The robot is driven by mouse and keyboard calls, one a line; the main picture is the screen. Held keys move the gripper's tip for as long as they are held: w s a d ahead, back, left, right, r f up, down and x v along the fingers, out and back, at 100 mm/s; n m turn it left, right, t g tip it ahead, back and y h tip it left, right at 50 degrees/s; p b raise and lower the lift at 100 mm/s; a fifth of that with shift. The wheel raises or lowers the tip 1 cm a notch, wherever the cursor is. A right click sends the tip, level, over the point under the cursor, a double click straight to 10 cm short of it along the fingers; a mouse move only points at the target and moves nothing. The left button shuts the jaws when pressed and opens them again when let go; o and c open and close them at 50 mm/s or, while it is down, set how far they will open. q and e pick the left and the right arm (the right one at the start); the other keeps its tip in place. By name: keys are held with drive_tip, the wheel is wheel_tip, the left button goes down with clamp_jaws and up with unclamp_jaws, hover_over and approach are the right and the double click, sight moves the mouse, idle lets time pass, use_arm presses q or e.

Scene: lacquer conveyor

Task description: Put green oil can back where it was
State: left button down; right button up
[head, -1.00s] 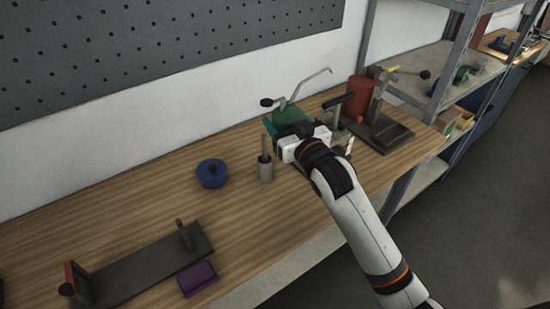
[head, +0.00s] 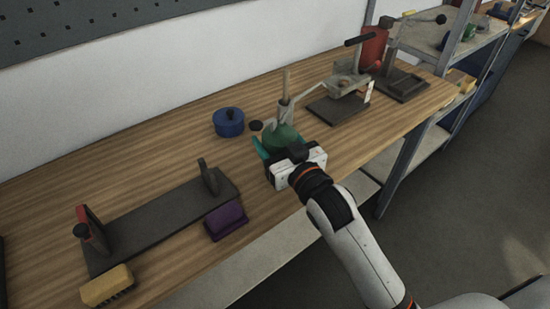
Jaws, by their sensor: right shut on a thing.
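The green oil can (head: 284,137) has a rounded green body, a long thin grey spout that points up and right, and a small black knob at its left. My right gripper (head: 279,148) is shut on the can from the front right, with a teal finger showing at the can's left. The gripper hides the can's lower part, so I cannot tell whether it touches the wooden bench (head: 180,160). My left gripper is not in view.
Behind the can stands a grey cup (head: 284,112) with a wooden stick. A blue round tin (head: 228,122) is to the left. A purple block (head: 226,221), a dark fixture (head: 150,218) and a yellow brush (head: 107,284) lie front left. Presses on dark bases (head: 338,108) stand right.

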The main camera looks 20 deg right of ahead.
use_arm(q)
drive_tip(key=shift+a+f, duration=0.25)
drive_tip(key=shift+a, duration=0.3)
use_arm(e)
drive_tip(key=shift+f, duration=1.9)
drive_tip(key=shift+f+b, duration=0.15)
drive_tip(key=shift+b, duration=0.15)
drive_tip(key=o, duration=1.1)
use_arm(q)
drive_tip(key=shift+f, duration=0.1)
use_arm(e)
drive_tip(key=shift+o, duration=0.2)
drive_tip(key=shift+a, duration=0.1)
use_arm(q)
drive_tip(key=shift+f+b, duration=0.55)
use_arm(e)
drive_tip(key=s+d, duration=0.2)
drive_tip(key=s, duration=1)
drive_tip(key=shift+d, duration=0.2)
